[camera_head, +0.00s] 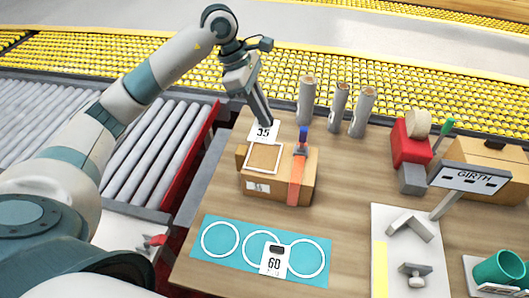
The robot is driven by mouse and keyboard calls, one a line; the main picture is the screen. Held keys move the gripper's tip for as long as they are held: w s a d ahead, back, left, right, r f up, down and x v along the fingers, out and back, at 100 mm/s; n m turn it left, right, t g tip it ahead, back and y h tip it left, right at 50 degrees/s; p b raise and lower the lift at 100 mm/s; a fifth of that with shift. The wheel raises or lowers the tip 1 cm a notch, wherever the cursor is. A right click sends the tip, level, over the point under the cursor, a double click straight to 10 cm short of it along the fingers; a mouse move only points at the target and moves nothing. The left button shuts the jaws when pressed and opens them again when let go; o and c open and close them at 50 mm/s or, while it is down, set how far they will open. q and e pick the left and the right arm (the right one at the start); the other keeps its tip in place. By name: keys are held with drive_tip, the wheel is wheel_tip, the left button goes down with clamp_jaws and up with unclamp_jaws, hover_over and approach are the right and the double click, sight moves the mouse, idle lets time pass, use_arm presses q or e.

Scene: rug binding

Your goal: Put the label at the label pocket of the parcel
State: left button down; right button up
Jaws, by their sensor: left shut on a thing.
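My left gripper (264,121) points down and is shut on a white label (262,134) marked "35". The label hangs at the far edge of the parcel (277,188), a brown cardboard box. The label pocket (264,158) is a white-outlined rectangle on the parcel's top, just in front of the label. The label overlaps the pocket's far edge in the picture; I cannot tell whether it touches. A second white label (274,261) marked "60" lies on a teal mat with white circles (215,258). My right gripper is not in view.
An orange strap (296,180) with a blue-topped piece crosses the parcel's right side. Several grey rolls (306,100) stand behind. A red tape dispenser (410,145), a GIRTH sign (473,178) and a white board with grey tools (380,220) stand right. Bare wood lies between.

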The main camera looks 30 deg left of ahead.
sight(259, 124)
use_arm(q)
drive_tip(key=shift+a+f+p, duration=0.15)
drive_tip(key=shift+f+p, duration=0.15)
drive_tip(key=shift+f, duration=0.35)
wheel_tip(259, 124, down, 3)
drive_tip(key=shift+f+p, duration=0.2)
drive_tip(key=shift+p, duration=0.45)
drive_tip(key=shift+f, duration=0.55)
drive_tip(key=shift+f, duration=0.1)
drive_tip(key=shift+f+p, duration=0.9)
drive_tip(key=shift+f, duration=1.05)
drive_tip(key=shift+f, duration=0.15)
